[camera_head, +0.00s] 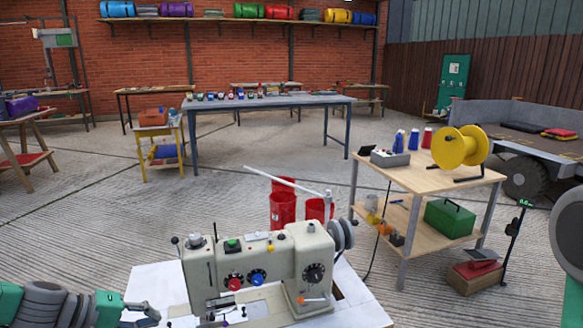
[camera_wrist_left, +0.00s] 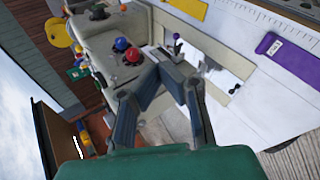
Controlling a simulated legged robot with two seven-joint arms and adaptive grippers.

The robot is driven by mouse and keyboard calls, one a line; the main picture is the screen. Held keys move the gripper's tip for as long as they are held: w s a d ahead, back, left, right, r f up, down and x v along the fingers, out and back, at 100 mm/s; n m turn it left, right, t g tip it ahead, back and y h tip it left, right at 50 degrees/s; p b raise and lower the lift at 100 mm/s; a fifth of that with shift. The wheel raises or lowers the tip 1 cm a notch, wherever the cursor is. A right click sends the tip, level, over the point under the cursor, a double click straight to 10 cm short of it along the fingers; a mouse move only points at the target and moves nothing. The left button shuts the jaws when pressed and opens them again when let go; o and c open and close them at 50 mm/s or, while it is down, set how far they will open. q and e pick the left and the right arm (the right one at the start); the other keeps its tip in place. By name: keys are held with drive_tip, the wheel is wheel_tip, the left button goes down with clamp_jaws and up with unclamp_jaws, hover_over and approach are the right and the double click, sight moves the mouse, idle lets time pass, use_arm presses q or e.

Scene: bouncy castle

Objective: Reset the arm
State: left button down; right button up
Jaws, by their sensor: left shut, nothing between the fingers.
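My left arm comes in at the bottom left of the head view. Its gripper (camera_head: 150,314) is low in front of the cream sewing machine (camera_head: 262,262), to the left of its base. In the left wrist view the gripper's two dark fingers (camera_wrist_left: 170,75) meet at the tips, with nothing between them. The machine (camera_wrist_left: 105,45), with its red and blue knobs, lies beyond the fingers in that view. The gripper looks apart from the machine, though the exact gap is hard to judge. My right gripper is not in view.
The machine stands on a white table (camera_head: 360,309). A purple tool (camera_wrist_left: 285,55) and a yellow strip (camera_wrist_left: 190,7) lie on it. A wooden cart (camera_head: 425,176) with a yellow reel (camera_head: 450,150) stands to the right. Red buckets (camera_head: 283,210) stand behind the machine. Open concrete floor lies beyond.

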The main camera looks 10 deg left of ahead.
use_arm(q)
drive_tip(key=s+d+f+m+g+y+p, duration=0.25)
drive_tip(key=s+d+f+m+g, duration=0.2)
drive_tip(key=s+d+f, duration=0.4)
use_arm(e)
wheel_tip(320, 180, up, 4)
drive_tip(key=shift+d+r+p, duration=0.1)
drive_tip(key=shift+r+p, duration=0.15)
drive_tip(key=shift+p, duration=0.6)
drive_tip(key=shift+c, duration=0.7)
use_arm(q)
drive_tip(key=s+d+m+g+y, duration=0.2)
drive_tip(key=s+m+y, duration=0.3)
drive_tip(key=s, duration=1.2)
drive_tip(key=shift+s+d+f+m+g, duration=0.2)
drive_tip(key=shift+s+d+m+g, duration=0.15)
drive_tip(key=shift+d+m, duration=0.1)
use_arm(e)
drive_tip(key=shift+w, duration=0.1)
